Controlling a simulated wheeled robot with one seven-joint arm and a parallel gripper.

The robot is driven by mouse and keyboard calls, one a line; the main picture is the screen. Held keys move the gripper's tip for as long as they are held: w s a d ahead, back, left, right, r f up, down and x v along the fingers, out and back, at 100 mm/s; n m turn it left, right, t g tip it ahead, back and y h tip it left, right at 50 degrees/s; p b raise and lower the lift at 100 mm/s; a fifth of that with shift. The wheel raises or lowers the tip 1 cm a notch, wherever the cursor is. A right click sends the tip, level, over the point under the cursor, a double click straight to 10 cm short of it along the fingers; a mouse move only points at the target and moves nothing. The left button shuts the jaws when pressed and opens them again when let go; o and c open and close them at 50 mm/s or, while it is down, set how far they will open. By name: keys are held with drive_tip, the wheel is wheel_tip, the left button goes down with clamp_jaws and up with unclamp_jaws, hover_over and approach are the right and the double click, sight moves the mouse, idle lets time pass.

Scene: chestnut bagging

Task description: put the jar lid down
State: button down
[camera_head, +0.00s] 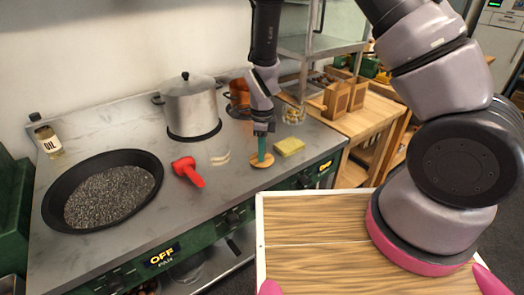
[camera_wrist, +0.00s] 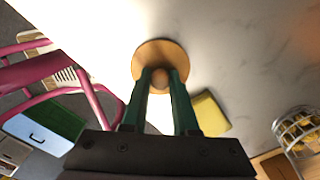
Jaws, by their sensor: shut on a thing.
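The jar lid is a round wooden disc (camera_head: 263,163) with a knob, low over the grey counter (camera_head: 225,178) near its front right. I cannot tell whether its underside touches the counter. My gripper (camera_head: 262,153) points down, its green fingers shut on the lid's knob. In the wrist view the lid (camera_wrist: 150,50) lies beyond the fingertips (camera_wrist: 160,78), with the knob between them.
A yellow sponge (camera_head: 289,147) lies just right of the lid.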

drive_tip(key=shift+f, duration=0.1)
drive_tip(key=c, duration=0.7)
unclamp_jaws()
